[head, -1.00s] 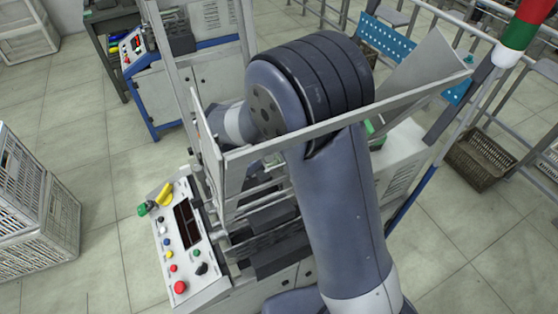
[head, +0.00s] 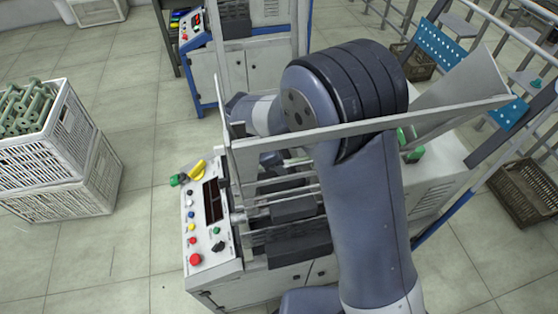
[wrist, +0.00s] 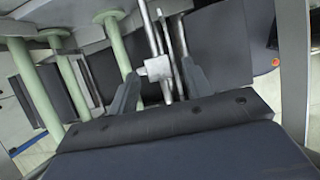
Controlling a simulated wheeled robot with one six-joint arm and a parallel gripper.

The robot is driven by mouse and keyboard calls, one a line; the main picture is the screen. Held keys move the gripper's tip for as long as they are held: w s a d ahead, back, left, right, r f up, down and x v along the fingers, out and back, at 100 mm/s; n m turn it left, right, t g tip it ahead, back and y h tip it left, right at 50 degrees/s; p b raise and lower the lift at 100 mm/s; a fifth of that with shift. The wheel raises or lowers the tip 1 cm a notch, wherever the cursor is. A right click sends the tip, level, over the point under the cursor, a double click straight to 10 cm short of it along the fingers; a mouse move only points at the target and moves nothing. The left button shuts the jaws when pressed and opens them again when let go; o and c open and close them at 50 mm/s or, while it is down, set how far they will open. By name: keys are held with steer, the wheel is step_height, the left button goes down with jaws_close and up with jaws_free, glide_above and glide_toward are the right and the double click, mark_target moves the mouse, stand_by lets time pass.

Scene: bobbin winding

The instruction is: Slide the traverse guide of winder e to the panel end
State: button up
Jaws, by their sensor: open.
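The winder under my arm has a white control panel (head: 193,225) at its left end in the head view. I cannot read a letter on it. In the wrist view a small light metal block (wrist: 156,68), seemingly the traverse guide, sits on thin rods. My gripper (wrist: 161,74) is open, with one dark finger on each side of the block as seen there. I cannot tell whether either finger touches it or how deep it lies between them. In the head view my arm hides the gripper and guide.
A slanted guard bar (head: 430,118) crosses the winder in front of my arm. A white crate (head: 62,150) of green bobbins stands at the left. Pale green rods (wrist: 35,85) are left of my gripper in the wrist view. Another winder (head: 245,70) stands behind.

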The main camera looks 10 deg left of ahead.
steer(key=b+v, duration=0.1)
steer(key=v, duration=0.9)
steer(key=shift+r, duration=0.4)
